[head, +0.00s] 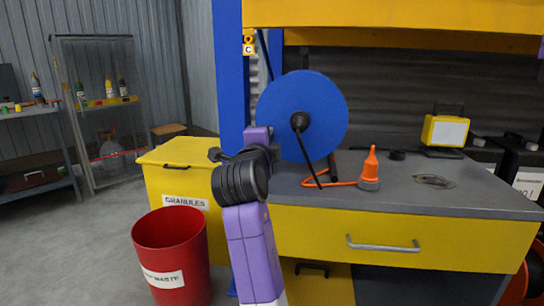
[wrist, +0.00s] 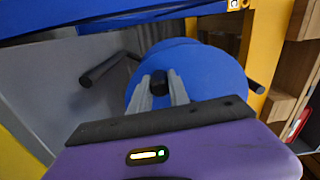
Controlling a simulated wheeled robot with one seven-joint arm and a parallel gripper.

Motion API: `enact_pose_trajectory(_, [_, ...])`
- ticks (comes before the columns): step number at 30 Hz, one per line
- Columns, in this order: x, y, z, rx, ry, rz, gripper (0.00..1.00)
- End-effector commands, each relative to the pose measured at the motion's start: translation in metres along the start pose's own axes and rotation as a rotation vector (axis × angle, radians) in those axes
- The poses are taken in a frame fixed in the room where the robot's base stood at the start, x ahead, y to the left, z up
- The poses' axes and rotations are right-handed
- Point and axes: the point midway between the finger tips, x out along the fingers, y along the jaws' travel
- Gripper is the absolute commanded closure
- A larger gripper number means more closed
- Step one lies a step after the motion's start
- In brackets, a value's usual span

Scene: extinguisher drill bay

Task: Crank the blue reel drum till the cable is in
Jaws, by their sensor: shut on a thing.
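The blue reel drum (head: 330,112) stands upright on the grey bench top, with a black hub piece (head: 300,121) at its middle. A thin black bar runs from the hub down to the bench. An orange cable (head: 342,184) lies on the bench from below the drum to an orange cone-shaped piece (head: 370,164) with a grey base. In the wrist view, my gripper (wrist: 160,90) is shut on a black knob (wrist: 158,82), apparently the crank handle, in front of the blue drum (wrist: 205,75). In the head view my fingers are hidden behind my purple arm, left of the drum.
A blue post (head: 229,60) rises left of the drum. A yellow granules bin (head: 180,165) and red waste bucket (head: 170,250) stand left of the bench. A yellow lamp (head: 445,130) and a small dark coil (head: 435,181) sit on the bench's right side.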

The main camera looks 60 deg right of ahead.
Motion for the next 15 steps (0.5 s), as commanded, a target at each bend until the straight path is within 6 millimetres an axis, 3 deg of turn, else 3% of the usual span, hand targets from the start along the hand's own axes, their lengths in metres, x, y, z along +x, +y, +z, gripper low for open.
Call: enact_pose_trajectory(15, [0.0006, -0.008, 0.0023, 0.105, 0.003, 0.002, 1.0])
